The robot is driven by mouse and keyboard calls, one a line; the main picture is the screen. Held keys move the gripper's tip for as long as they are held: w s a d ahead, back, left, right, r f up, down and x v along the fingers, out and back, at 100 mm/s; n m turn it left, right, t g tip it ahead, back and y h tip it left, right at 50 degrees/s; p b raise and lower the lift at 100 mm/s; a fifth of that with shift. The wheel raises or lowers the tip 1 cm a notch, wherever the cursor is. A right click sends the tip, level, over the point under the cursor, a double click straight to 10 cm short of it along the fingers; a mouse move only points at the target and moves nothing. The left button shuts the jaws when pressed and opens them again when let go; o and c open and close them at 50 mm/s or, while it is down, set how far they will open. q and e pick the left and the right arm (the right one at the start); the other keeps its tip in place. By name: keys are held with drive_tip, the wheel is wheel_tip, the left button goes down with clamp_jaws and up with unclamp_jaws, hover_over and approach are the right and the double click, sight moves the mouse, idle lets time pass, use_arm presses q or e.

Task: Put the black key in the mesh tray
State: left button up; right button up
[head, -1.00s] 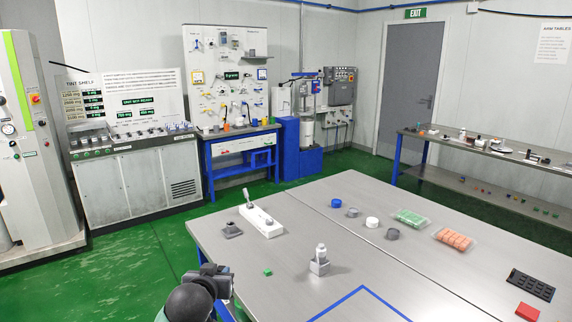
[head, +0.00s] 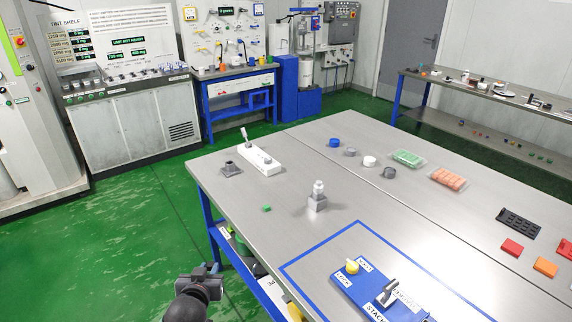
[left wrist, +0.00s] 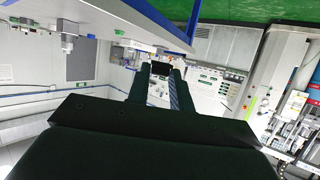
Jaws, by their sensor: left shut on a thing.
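My left gripper (head: 198,273) is at the bottom of the head view, off the table's near left edge and above the green floor. In the left wrist view its two fingers (left wrist: 160,82) are shut on a small dark thing (left wrist: 161,68), which looks like the black key; its shape is hard to make out. I cannot pick out a mesh tray for certain in either view. My right gripper is not in view.
The grey table (head: 240,205) carries a white block with a lever (head: 260,160), a grey stand with a white top (head: 317,198), a green cube (head: 266,208), a blue panel with knobs (head: 375,285) and a black slotted rack (head: 519,222). The floor left of it is clear.

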use_arm(q)
drive_tip(key=w+d+r+m+h, duration=0.1)
drive_tip(key=w+d+r, duration=0.4)
drive_tip(key=r, duration=0.5)
drive_tip(key=w+d+r+m+h, duration=0.1)
drive_tip(key=w+d+r, duration=0.2)
drive_tip(key=w+r, duration=0.5)
drive_tip(key=w+d+m+g+h, duration=0.1)
drive_tip(key=w+d+m+h, duration=0.15)
drive_tip(key=d, duration=0.55)
drive_tip(key=w+d+m+g+h, duration=0.1)
drive_tip(key=w+d+m+h, duration=0.15)
drive_tip(key=d, duration=0.55)
drive_tip(key=d+f+m+g+h, duration=0.1)
drive_tip(key=d+f, duration=0.2)
drive_tip(key=f, duration=0.4)
drive_tip(key=s+d+f+m+g+h, duration=0.1)
drive_tip(key=d+f+m+h, duration=0.1)
drive_tip(key=f, duration=0.4)
drive_tip(key=shift+d+f+g, duration=0.35)
drive_tip(key=shift+d+g, duration=0.05)
drive_tip(key=shift+d, duration=0.4)
